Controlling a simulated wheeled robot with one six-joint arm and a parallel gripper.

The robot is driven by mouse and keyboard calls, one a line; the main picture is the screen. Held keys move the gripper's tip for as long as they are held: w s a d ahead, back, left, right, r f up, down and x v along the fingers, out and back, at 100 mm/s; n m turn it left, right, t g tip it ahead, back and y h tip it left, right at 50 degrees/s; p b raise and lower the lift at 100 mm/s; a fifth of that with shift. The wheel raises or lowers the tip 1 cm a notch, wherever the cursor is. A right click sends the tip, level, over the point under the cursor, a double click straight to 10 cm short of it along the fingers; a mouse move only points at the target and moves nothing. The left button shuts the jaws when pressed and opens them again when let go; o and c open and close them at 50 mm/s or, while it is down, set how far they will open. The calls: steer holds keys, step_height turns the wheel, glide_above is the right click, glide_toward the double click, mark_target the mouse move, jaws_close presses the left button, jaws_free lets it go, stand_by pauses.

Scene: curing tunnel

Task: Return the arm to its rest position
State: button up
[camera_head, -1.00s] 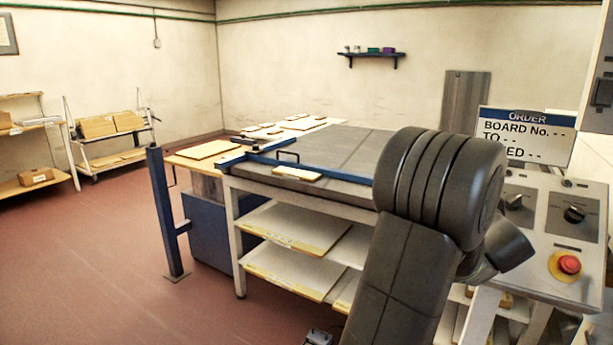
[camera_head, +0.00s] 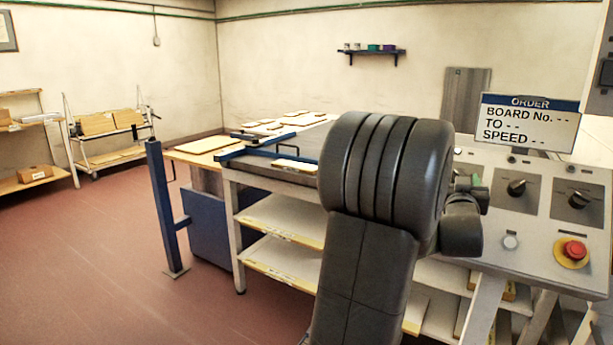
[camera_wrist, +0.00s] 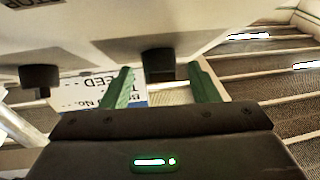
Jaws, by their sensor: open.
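My gripper (camera_wrist: 162,90) shows in the wrist view as two green fingers standing apart with nothing held between them. The control panel's underside-up face and a black knob (camera_wrist: 158,64) lie beyond the fingers; I cannot tell the exact gap. In the head view my dark arm (camera_head: 385,190) rises in the middle foreground, bent at the top. The gripper is mostly hidden behind it there, with only a bit of green showing at its right side, in front of the control panel (camera_head: 528,238).
The panel carries black knobs (camera_head: 516,187) and a red stop button (camera_head: 574,250). An order sign (camera_head: 528,122) stands behind it. The grey-topped table (camera_head: 300,178) with board shelves is behind my arm. A blue post (camera_head: 163,210) stands left. The red floor (camera_head: 90,270) at left is clear.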

steer(key=shift+w+a+r+m+g+h+p, duration=0.15)
steer(key=shift+m+g+h+p, duration=0.4)
steer(key=shift+m+h+p, duration=0.65)
steer(key=shift+w+a+r+m+g+h+p, duration=0.1)
steer(key=shift+m+g+h+p, duration=0.6)
steer(key=shift+m+p, duration=0.9)
steer(key=shift+m+h+p, duration=0.3)
steer(key=shift+h+p, duration=0.2)
steer(key=shift+p, duration=0.3)
steer(key=shift+f+g+p, duration=0.1)
steer(key=shift+g+p, duration=0.15)
steer(key=shift+p, duration=0.05)
steer(key=shift+s+f+m+g+h+p, duration=0.15)
steer(key=shift+m+g+h+p, duration=0.15)
steer(key=shift+m, duration=0.2)
